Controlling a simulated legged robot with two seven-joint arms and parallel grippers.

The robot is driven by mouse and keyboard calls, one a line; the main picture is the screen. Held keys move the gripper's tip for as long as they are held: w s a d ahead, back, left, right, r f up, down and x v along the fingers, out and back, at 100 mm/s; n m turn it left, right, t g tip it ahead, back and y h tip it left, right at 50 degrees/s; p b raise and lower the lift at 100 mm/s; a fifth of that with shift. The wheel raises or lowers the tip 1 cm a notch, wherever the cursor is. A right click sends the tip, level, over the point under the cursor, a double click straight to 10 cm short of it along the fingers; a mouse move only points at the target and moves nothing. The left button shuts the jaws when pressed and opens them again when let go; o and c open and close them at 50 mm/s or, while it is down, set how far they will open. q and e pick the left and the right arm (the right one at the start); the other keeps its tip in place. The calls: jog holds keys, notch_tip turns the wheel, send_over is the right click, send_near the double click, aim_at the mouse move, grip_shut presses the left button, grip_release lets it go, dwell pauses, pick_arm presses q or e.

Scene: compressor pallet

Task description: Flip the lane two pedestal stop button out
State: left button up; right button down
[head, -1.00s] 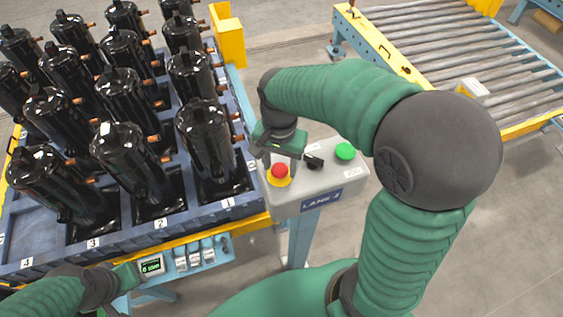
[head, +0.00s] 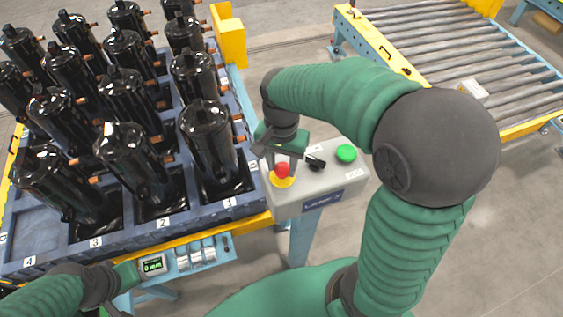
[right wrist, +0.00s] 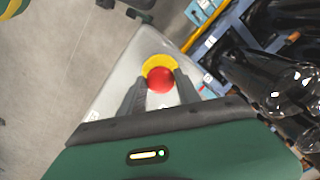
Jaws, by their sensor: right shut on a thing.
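The red stop button (head: 282,170) stands on a yellow ring at the left end of the grey pedestal box (head: 318,188). The lane label on the box front is too blurred to read for certain. My right gripper (head: 281,162) points down over the button, and its fingers are shut on it. In the right wrist view the red button (right wrist: 160,82) sits between the two dark fingertips, with the yellow ring (right wrist: 158,63) showing beyond. My left gripper (head: 126,290) is low at the left, partly cut off by the frame, away from the pedestal.
A black selector knob (head: 315,163) and a green button (head: 346,153) are on the same box, right of my gripper. A blue pallet (head: 190,220) with several black compressors stands close on the left. A roller conveyor (head: 450,50) is at the upper right.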

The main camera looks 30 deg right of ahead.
aim_at(282, 166)
jog(key=c, duration=1.1)
grip_release()
jog(key=shift+w+d+r, duration=0.1)
jog(key=shift+w+r, duration=0.15)
jog(key=shift+o, duration=1.2)
jog(key=shift+f, duration=0.15)
jog(key=shift+d, duration=0.1)
notch_tip(282, 166, up, 17)
jog(key=b, duration=0.1)
jog(key=shift+b, duration=0.3)
jog(key=shift+f, duration=0.2)
